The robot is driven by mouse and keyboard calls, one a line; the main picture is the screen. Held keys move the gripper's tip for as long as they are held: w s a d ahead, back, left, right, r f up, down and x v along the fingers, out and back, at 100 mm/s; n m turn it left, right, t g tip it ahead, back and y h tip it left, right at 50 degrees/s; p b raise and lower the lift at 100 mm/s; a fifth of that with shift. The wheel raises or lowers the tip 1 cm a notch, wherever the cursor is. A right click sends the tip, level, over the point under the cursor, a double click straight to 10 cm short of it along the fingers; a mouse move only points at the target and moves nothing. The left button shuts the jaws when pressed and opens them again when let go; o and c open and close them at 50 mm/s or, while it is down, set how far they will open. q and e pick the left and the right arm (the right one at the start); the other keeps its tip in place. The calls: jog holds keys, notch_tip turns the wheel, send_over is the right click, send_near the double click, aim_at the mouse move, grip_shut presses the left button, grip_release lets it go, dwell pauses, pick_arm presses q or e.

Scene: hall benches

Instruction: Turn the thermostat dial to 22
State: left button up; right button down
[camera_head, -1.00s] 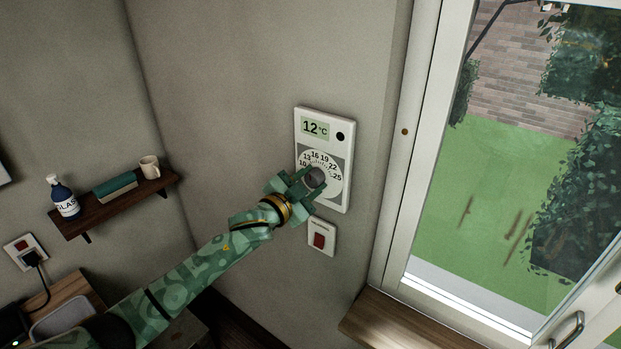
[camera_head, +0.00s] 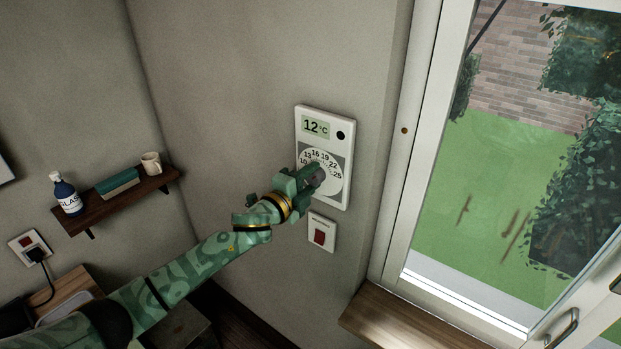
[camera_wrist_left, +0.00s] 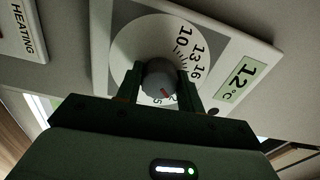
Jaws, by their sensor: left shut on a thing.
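The white thermostat (camera_head: 343,160) hangs on the wall left of the window, and its display (camera_head: 315,127) reads 12 °C. Its round dial (camera_head: 333,184) has numbers from 10 to 25 and a grey knob (camera_head: 317,173) in the middle. My left gripper (camera_head: 313,177) is at the knob, shut on it. In the left wrist view the knob (camera_wrist_left: 159,78) sits between the fingers of this gripper (camera_wrist_left: 160,86), one on each side. A red mark shows low on the knob there; the numbers near it are partly hidden. My right gripper is not in view.
A switch plate with a red rocker (camera_head: 321,233) is just below the thermostat; a plate marked HEATING (camera_wrist_left: 24,35) shows in the wrist view. The window frame (camera_head: 405,150) and wooden sill (camera_head: 400,325) are to the right.

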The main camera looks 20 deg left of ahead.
pick_arm(q)
jog(key=shift+m, duration=0.5)
jog(key=o, duration=1)
jog(key=shift+b+v, duration=1.4)
jog(key=shift+v, duration=6.8)
